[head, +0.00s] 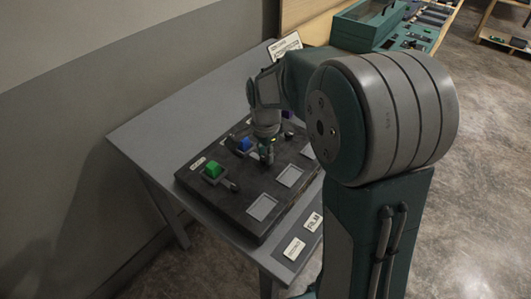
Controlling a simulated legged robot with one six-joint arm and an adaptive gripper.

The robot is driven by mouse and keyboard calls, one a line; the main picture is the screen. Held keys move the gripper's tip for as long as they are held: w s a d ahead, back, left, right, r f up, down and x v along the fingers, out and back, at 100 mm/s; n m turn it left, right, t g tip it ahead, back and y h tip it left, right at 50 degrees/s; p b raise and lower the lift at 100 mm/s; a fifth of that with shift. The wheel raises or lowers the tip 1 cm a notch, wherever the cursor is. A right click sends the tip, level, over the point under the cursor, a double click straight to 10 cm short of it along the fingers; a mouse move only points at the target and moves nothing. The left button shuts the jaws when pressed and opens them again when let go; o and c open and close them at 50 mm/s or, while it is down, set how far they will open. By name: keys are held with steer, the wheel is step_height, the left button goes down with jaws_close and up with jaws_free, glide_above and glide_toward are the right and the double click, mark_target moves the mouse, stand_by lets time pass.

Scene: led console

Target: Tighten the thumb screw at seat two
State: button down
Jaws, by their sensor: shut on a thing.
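A dark console board (225,205) lies on the grey table, with a row of seats along its back-left side. A green block (212,170) sits in the nearest seat, with a small dark screw-like part (233,187) beside it. A blue block (244,145) sits in the middle seat. My gripper (267,158) points down just right of the blue block, low over the board. Its jaws are shut on a small part there, which looks like the thumb screw beside the blue block. The jaws mostly hide that screw, and its thread and seating cannot be seen.
Two pale square recesses, one nearer (262,207) and one farther (290,176), look empty. Labels (293,248) lie at the table's front edge. A white sign (285,46) stands behind. The grey table (160,130) is clear at left. A teal case (370,22) stands on the bench behind.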

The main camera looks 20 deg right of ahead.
mark_target(263, 157)
steer(key=c, duration=0.6)
jaws_free()
steer(key=shift+w+a+r, duration=0.1)
steer(key=shift+w+r, duration=0.05)
steer(key=shift+r, duration=0.05)
steer(key=shift+o, duration=1)
steer(key=shift+a+f, duration=0.1)
step_height(263, 157, up, 12)
steer(key=shift+f, duration=0.1)
